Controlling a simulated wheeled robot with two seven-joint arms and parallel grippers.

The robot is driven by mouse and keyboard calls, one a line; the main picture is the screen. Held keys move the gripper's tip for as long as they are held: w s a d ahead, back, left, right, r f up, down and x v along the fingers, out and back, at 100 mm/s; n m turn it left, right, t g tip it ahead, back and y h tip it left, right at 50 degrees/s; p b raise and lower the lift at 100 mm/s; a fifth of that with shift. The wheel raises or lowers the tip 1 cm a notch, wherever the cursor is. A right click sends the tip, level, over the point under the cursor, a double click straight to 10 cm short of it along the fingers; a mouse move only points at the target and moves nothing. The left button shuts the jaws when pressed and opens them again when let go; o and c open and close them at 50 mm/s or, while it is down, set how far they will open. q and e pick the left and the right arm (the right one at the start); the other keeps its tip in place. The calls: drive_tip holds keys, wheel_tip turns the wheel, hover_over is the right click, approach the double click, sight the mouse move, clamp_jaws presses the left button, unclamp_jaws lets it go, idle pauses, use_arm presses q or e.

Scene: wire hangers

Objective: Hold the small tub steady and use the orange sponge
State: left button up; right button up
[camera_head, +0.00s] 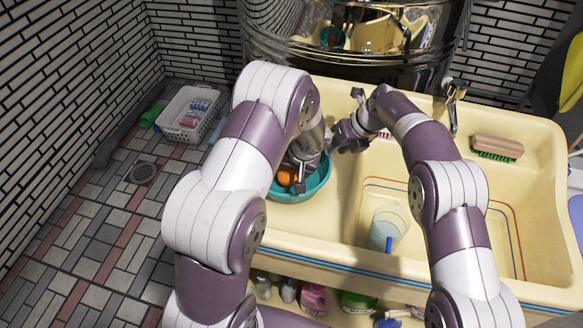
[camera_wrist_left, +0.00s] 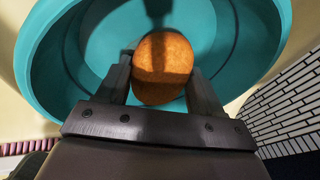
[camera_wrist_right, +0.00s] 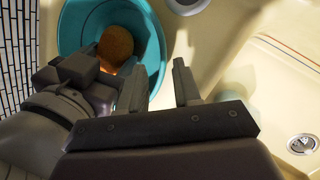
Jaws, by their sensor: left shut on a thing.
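The small teal tub (camera_head: 318,186) stands on the left ledge of the cream sink, partly hidden by my left arm. The round orange sponge (camera_head: 287,176) is inside it; the left wrist view shows the sponge (camera_wrist_left: 163,62) against the tub's inner wall. My left gripper (camera_wrist_left: 161,72) reaches into the tub and is shut on the sponge, one finger on each side. My right gripper (camera_wrist_right: 163,88) is open and empty, beside the right side of the tub (camera_wrist_right: 157,55).
The sink basin holds a clear cup (camera_head: 389,222) with a blue item. A brush (camera_head: 497,147) lies on the right ledge, near the tap (camera_head: 454,95). A shiny metal drum stands behind. Bottles (camera_head: 315,298) sit below the sink. A white basket (camera_head: 188,114) is on the floor.

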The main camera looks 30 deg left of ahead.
sight(325, 157)
drive_tip(key=x, duration=0.7)
drive_tip(key=c, duration=0.4)
drive_tip(key=shift+o, duration=0.2)
clamp_jaws()
idle(0.9)
